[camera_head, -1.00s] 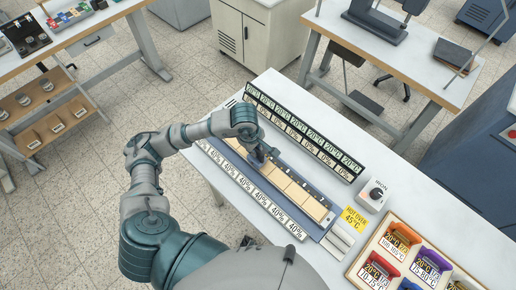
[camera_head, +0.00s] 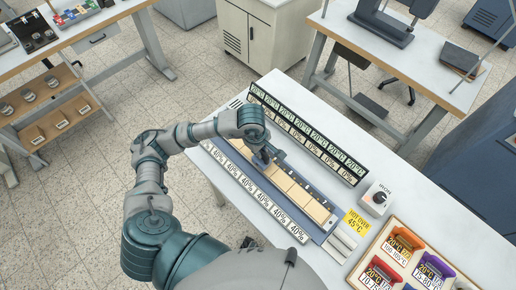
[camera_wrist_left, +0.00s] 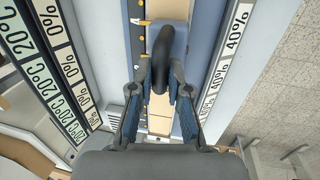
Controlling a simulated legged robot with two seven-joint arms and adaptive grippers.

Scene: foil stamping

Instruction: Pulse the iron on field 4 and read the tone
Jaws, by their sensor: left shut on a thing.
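My left gripper (camera_head: 263,158) reaches down over a long blue rail with a row of tan fields (camera_head: 289,188). In the left wrist view, its two fingers (camera_wrist_left: 160,100) are closed around the black curved handle (camera_wrist_left: 166,45) of the iron, whose grey-blue body (camera_wrist_left: 181,40) lies over the tan strip. I cannot tell which field it covers or whether it touches. A display row (camera_head: 310,135) reads 20°C and 0% along the far side; 40% labels (camera_head: 260,198) line the near side. The iron's control box with a black knob (camera_head: 378,197) stands at the right. My right gripper is not in view.
A yellow "HOT OVER 45°C" sign (camera_head: 356,221) lies beside the rail's right end. Bare white bench top (camera_head: 440,215) is free right of the control box.

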